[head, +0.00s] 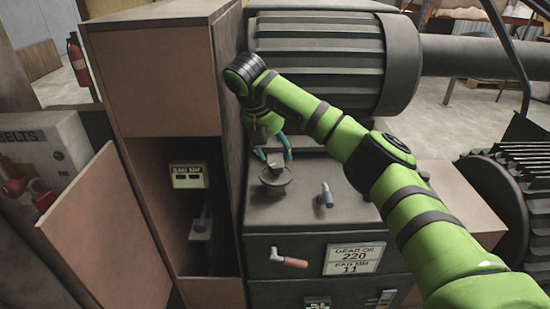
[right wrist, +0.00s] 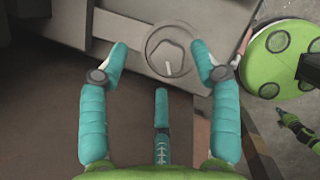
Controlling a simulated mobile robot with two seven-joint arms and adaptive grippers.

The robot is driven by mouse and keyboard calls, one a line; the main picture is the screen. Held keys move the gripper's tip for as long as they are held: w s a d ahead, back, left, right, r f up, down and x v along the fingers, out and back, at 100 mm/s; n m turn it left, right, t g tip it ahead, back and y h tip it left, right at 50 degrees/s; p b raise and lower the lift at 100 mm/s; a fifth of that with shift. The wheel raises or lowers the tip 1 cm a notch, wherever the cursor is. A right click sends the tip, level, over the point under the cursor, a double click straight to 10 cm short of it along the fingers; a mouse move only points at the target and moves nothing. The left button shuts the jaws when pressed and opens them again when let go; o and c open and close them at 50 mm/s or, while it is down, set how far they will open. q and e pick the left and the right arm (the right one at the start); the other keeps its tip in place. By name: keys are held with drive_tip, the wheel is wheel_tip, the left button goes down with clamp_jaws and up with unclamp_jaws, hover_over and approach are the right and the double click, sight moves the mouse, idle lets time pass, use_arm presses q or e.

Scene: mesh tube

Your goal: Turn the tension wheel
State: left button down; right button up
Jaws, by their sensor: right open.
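A small round wheel (head: 276,179) with a raised hub stands on top of the dark machine housing. It looks like the tension wheel, though no label on it can be read. In the right wrist view a round disc with a central knob (right wrist: 172,50) sits between my fingertips and appears to be the same wheel. My right gripper (head: 273,156) is just above the wheel, pointing down. It also shows in the right wrist view (right wrist: 162,66), with its teal fingers spread and nothing held. I cannot tell whether a fingertip touches the rim.
A blue-grey handle (head: 326,195) stands right of the wheel. A red-handled lever (head: 291,262) and a gear oil sign (head: 354,258) are on the front. A ribbed motor (head: 318,60) stands behind. A tall open cabinet (head: 165,110) borders the left.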

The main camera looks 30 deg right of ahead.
sight(276, 165)
wheel_tip(276, 165, up, 6)
idle(0.5)
